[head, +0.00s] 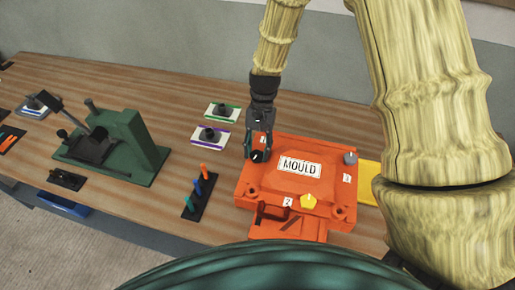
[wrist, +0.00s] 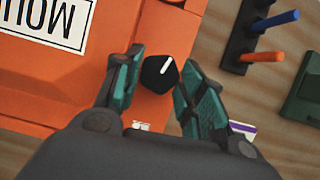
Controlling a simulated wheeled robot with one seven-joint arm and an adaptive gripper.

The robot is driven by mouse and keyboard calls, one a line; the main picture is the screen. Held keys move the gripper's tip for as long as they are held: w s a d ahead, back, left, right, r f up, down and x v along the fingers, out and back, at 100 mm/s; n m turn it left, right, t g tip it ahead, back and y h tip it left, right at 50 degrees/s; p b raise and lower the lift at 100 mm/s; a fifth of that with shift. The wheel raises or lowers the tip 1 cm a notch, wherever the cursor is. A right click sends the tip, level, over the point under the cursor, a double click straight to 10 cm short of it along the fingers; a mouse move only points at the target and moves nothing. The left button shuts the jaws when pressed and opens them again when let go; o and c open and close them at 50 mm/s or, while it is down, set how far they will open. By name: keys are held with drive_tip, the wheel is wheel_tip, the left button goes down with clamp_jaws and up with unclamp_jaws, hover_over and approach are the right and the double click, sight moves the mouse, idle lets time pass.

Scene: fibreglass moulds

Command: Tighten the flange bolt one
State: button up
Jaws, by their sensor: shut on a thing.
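The orange mould (head: 262,181) with a "MOULD" plate stands on the wooden bench; part of it also shows in the wrist view (wrist: 75,92). Flange bolt one is the black faceted knob (wrist: 158,73) with a white pointer mark, at the mould's far left corner in the head view (head: 257,157). My gripper (head: 258,154) points down over that corner. In the wrist view its two teal-padded fingers (wrist: 161,76) stand on either side of the black knob, shut on it. The fingers partly hide the knob's surroundings.
A grey bolt (head: 351,158) and a yellow bolt (head: 308,201) sit at other places on the mould. A black rack (head: 197,205) with blue and orange pegs stands close to its left. A green fixture (head: 132,142) stands farther left.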

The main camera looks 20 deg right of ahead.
drive_tip(key=o, duration=1)
drive_tip(key=v, duration=0.8)
